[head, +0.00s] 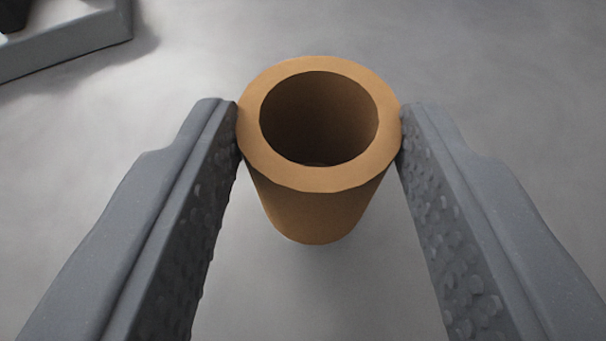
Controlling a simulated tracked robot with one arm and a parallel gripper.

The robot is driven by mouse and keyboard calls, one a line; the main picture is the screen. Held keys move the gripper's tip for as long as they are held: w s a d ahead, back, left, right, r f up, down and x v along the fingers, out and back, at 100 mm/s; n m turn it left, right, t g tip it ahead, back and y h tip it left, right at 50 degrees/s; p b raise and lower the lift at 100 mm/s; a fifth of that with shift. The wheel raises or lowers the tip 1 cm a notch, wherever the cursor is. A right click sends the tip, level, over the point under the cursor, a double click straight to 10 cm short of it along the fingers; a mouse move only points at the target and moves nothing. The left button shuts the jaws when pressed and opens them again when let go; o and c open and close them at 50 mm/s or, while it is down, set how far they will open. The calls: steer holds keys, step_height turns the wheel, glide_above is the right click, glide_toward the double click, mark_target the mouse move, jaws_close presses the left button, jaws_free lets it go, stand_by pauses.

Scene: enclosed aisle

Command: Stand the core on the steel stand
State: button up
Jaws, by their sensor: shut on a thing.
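The core (315,215) is a brown, hollow, thick-walled tube, seen in the head view from above with its open top end towards me. My gripper (319,125) is shut on the core, with one textured finger touching each side near its upper rim. The core looks upright or nearly so over a grey surface. I cannot tell whether its lower end touches that surface. I cannot tell whether the grey surface below is the steel stand or the floor.
A grey raised edge or block (75,38) lies at the upper left, with a dark thing on it at the corner of the picture. The grey surface (500,70) to the right of the core is clear.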

step_height(320, 180, down, 2)
steer(key=shift+f+b, duration=0.15)
steer(key=shift+b, duration=0.2)
steer(key=o, duration=1)
steer(key=shift+c, duration=0.2)
steer(key=shift+s+r, duration=0.3)
steer(key=shift+s, duration=0.05)
steer(key=p+v, duration=0.2)
steer(key=v, duration=0.9)
steer(key=shift+p, duration=0.4)
steer(key=shift+s, duration=0.15)
